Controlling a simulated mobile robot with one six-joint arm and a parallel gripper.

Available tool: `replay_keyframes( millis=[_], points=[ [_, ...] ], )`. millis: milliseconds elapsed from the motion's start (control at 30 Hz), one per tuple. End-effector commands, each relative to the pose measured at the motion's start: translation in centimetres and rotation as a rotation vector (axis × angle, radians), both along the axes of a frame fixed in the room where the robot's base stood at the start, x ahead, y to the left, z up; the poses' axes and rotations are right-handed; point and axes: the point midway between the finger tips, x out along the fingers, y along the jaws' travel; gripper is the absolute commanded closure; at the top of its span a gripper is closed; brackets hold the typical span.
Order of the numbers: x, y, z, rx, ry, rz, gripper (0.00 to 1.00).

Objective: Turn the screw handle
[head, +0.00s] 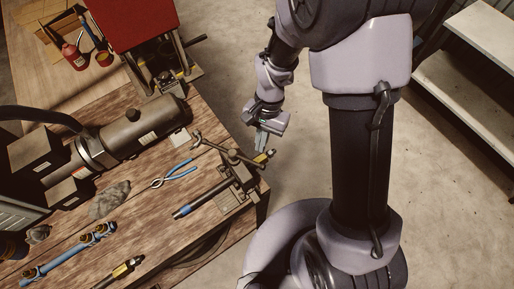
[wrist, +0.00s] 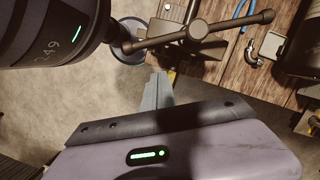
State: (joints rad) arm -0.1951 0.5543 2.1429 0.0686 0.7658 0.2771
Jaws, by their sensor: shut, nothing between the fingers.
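The screw handle (head: 222,151) is a dark bar with knobbed ends, on top of the small crimper (head: 238,186) at the table's corner. In the wrist view the handle (wrist: 228,25) runs across the top, its hub over the crimper body and its left end near my dark wrist housing. My gripper (head: 261,141) is off the table edge, just beyond the handle's right end in the head view. Its grey fingers (wrist: 158,92) are shut and empty, below the bar in the wrist picture, and appear apart from it.
Blue-handled pliers (head: 174,176) lie left of the crimper on the wooden table (head: 150,215). A dark cylindrical machine (head: 125,135) and a red machine (head: 120,12) stand farther back. Metal shelves (head: 470,75) are at right. Open floor lies beside the table.

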Motion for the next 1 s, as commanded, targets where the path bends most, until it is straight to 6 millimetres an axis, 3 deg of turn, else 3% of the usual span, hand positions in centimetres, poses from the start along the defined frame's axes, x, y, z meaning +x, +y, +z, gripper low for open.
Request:
replay_keyframes(
  millis=[233, 567, 767, 1000],
  points=[
    [-2.3, 1.4, 0.9, 0.001, -0.004, 0.001, 1.0],
    [-2.5, 1.5, 0.9, 0.0, -0.004, -0.001, 1.0],
    [-3.8, 1.7, 0.4, -0.001, -0.003, -0.203, 1.0],
    [-3.9, 1.7, 0.9, -0.001, 0.001, -0.21, 1.0]
  ],
)
